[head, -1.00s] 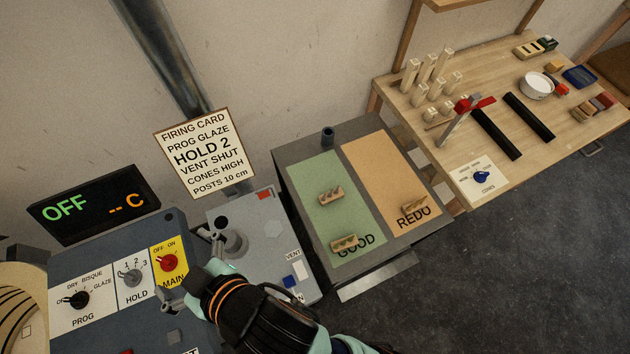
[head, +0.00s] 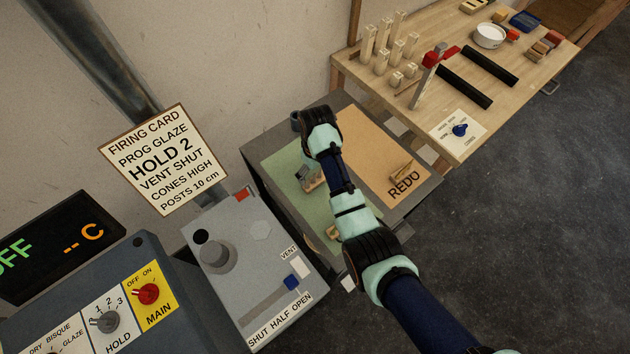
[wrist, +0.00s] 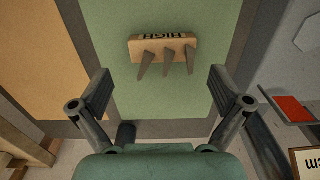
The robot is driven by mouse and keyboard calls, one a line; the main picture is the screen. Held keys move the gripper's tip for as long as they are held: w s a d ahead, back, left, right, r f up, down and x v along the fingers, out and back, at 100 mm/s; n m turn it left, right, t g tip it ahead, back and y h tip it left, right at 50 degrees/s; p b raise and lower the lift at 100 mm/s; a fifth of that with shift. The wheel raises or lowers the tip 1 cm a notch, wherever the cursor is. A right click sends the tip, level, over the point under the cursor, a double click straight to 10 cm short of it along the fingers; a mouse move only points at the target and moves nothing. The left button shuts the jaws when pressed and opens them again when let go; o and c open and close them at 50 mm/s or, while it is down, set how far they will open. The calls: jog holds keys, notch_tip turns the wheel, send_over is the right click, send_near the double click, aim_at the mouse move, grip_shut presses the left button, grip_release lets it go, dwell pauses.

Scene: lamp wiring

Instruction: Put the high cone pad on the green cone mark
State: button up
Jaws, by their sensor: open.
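A small tan pad (wrist: 164,48) marked HIGH, with three grey cones on it, lies on the green panel (wrist: 125,85) in the wrist view. It is partly seen in the head view (head: 316,184), beside my fingers. My gripper (wrist: 160,88) is open and empty. Its fingers are spread to either side of the pad's line, apart from it. In the head view my gripper (head: 305,174) is over the green panel. I cannot make out a separate green cone mark.
Another tan pad (head: 332,232) is partly hidden behind my arm on the green side. One more (head: 402,172) lies on the orange REDO panel (head: 372,150). The control box (head: 225,285) stands left; the wooden bench (head: 480,125) with posts and black bars stands right.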

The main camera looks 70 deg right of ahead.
aim_at(315, 176)
notch_tip(315, 176, down, 6)
jog(key=shift+w+a+r+b, duration=0.1)
jog(key=shift+b, duration=0.8)
jog(key=shift+r, duration=0.1)
jog(key=c, duration=1)
notch_tip(315, 176, up, 20)
jog(key=p, duration=0.9)
